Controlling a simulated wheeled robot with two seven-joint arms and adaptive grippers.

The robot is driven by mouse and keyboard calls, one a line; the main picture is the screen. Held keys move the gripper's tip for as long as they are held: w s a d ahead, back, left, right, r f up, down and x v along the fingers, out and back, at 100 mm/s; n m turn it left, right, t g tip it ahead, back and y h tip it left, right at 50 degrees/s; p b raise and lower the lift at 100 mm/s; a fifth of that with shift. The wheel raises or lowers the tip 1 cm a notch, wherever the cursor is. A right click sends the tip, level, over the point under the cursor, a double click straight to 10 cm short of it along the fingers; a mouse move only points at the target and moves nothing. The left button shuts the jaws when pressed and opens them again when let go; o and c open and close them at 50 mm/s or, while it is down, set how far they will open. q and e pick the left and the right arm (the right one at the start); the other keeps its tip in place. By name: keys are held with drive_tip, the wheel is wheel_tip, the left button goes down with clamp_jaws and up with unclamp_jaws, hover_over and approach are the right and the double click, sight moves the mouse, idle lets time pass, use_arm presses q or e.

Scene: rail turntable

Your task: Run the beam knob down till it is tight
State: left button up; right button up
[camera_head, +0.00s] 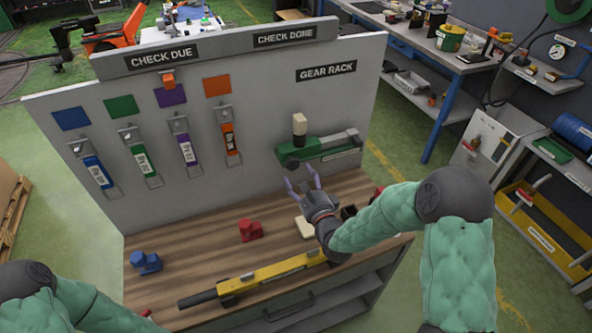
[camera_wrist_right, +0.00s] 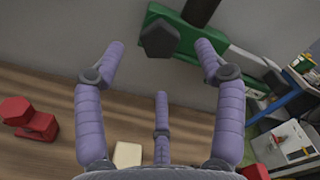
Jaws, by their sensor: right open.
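My right gripper (camera_head: 301,182) has its purple fingers spread and empty, in front of the green device on the board (camera_head: 310,155). In the right wrist view its fingers (camera_wrist_right: 160,68) are apart. A dark faceted knob (camera_wrist_right: 160,39) shows there beyond and between the two upper fingertips, beside the green body (camera_wrist_right: 185,42); nothing grips it. In the head view the device has a cream-topped upright post (camera_head: 299,124) and a grey bar to the right. I cannot tell for sure which part is the beam knob. My left gripper is out of view; only its arm shows at bottom left.
A yellow beam (camera_head: 275,272) with a black end rod lies along the bench front. A blue block (camera_head: 145,262), a red block (camera_head: 249,230) and a cream block (camera_head: 304,227) stand on the wooden bench top (camera_head: 195,247). Coloured tags hang on the upright board.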

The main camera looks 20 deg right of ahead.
drive_tip(key=shift+s+a, duration=0.1)
drive_tip(key=shift+s, duration=2.7)
